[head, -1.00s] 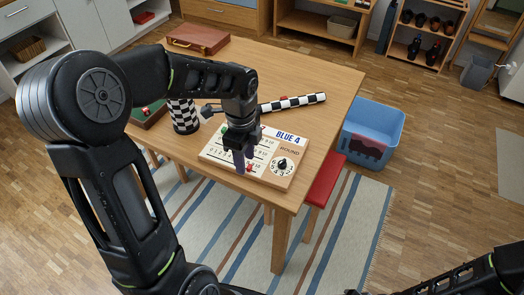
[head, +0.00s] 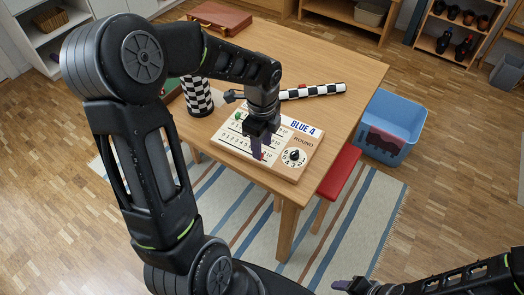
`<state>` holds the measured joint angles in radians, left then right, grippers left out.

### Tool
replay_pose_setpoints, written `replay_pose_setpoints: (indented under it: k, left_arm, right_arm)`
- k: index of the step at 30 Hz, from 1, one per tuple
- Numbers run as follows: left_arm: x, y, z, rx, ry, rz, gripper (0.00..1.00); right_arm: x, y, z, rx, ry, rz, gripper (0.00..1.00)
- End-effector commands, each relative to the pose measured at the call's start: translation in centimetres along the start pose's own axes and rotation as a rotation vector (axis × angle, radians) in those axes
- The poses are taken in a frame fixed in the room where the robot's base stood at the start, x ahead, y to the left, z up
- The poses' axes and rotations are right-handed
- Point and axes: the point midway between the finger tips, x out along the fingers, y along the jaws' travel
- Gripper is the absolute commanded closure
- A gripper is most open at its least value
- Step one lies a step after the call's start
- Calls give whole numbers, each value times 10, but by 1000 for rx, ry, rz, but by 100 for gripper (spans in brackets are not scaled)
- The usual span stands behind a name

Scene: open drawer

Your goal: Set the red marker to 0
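The scoreboard (head: 290,168) lies flat on the wooden table, with "BLUE 4", rows of numbers and a round dial (head: 294,157). A small red marker (head: 262,156) shows at the lower row of numbers, towards its high end. It is partly hidden by my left gripper (head: 258,149), which points down over the board with its fingertips at or just beside the marker. Whether they grip it cannot be seen. A green marker (head: 238,116) sits near the board's upper left. My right gripper (head: 345,285) is low at the bottom, away from the table; its fingers are unclear.
A checkered cylinder (head: 198,98) stands left of the board. A checkered rod (head: 313,91) lies behind it. A brown case (head: 219,18) is at the table's far edge. A blue bin (head: 393,118) and red-topped bench (head: 339,172) are to the right.

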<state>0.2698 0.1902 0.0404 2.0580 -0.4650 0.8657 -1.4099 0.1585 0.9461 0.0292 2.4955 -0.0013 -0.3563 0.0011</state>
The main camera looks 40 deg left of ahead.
Motion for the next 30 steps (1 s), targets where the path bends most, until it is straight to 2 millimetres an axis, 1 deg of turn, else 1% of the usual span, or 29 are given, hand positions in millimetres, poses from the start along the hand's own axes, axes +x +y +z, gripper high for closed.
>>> replay_pose_setpoints:
  k: [1,3,7,10,17,30]
  left_arm:
    - [10,1,0,1,1,5,60]
    - [20,1,-1,1,1,5,60]
    - [33,1,0,1,0,2,60]
    - [37,0,0,0,0,1,60]
    - [37,0,0,-1,0,0,60]
    - [37,0,0,0,1,0,95]
  right_arm:
    - [0,0,0,0,0,0,44]
    - [0,0,0,0,0,0,44]
    - [0,0,0,0,0,0,44]
    - [0,0,0,0,0,0,44]
    - [0,0,0,0,0,0,44]
    - [0,0,0,0,0,0,44]
